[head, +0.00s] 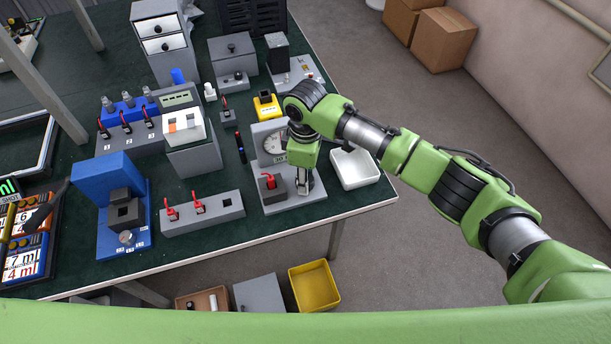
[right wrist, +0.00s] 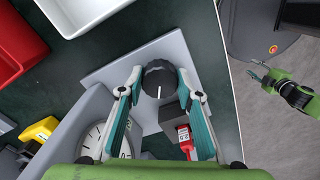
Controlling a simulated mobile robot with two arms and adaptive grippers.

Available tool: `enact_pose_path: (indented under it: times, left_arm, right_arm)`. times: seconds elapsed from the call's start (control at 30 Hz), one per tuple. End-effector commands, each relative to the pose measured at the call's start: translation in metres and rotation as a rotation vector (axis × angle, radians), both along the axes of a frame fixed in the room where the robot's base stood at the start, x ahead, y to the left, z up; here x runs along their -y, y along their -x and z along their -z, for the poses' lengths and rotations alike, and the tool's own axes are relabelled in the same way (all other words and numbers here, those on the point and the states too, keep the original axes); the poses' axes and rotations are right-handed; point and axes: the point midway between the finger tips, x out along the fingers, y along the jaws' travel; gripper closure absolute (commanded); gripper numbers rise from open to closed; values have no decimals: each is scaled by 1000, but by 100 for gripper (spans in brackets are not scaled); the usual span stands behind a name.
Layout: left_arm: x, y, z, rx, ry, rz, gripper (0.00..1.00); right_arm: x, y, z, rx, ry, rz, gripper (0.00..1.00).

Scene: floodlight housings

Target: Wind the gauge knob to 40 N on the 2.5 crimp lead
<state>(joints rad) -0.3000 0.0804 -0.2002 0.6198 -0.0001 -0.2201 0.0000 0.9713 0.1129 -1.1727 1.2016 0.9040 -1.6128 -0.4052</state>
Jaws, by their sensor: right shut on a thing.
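The pull gauge (head: 263,135) has a round white dial above a grey base plate near the table's front right corner. Its dial also shows in the right wrist view (right wrist: 98,140). The black ribbed knob (right wrist: 160,80) has a white pointer line. My right gripper (right wrist: 160,72) is shut on the knob, one finger on each side; in the head view it hides the knob. A red crimp lead (head: 269,181) sits in the dark block beside the knob, also in the right wrist view (right wrist: 184,136). My left gripper (right wrist: 257,74) is tiny at the right, its jaws unclear.
A white tray (head: 372,166) stands just right of the gauge. A grey rack (head: 228,207) with two red leads is to its left. A yellow block (head: 262,100) stands behind the gauge. The table's front edge is close to the gauge plate.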

Motion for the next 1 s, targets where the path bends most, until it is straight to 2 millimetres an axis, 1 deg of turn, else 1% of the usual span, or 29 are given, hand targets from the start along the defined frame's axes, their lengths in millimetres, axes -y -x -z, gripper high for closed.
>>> enact_pose_path:
  times: [0.27,0.5,0.7,1.0]
  left_arm:
    - [0,0,-18,0,0,0,65]
    - [0,0,-45,0,0,0,65]
    - [0,0,-63,1,0,0,65]
    - [1,0,-81,1,0,0,65]
  right_arm:
    - [-1,1,-4,-4,-2,94,89]
    - [-1,2,-5,-5,-1,274,89]
    - [-1,2,-4,-5,-2,432,89]
    - [-1,1,-3,-2,-2,612,89]
